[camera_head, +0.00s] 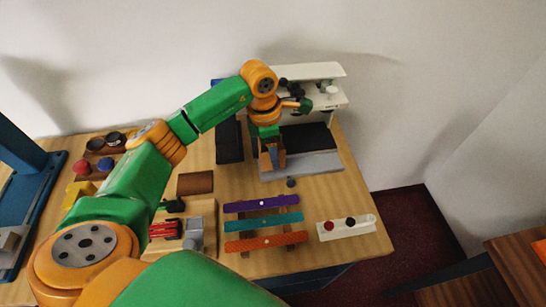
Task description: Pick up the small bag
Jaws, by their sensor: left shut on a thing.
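My left arm reaches in from the left. Its gripper (272,158) points down at the front left of the dark and grey base of a white machine. It is shut on a small grey-blue thing (273,154), mostly hidden between the orange fingers. I cannot make out for sure that this is the small bag, and no other bag shows clearly. Whether the held thing touches the base is not clear. My right gripper is not in view.
The white machine (318,72) stands at the back of the wooden table (352,190). Purple (262,203), teal (262,222) and orange (265,242) strips lie in front. A white holder (346,227) with red and black knobs is at right. A brown pad (195,183) lies left.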

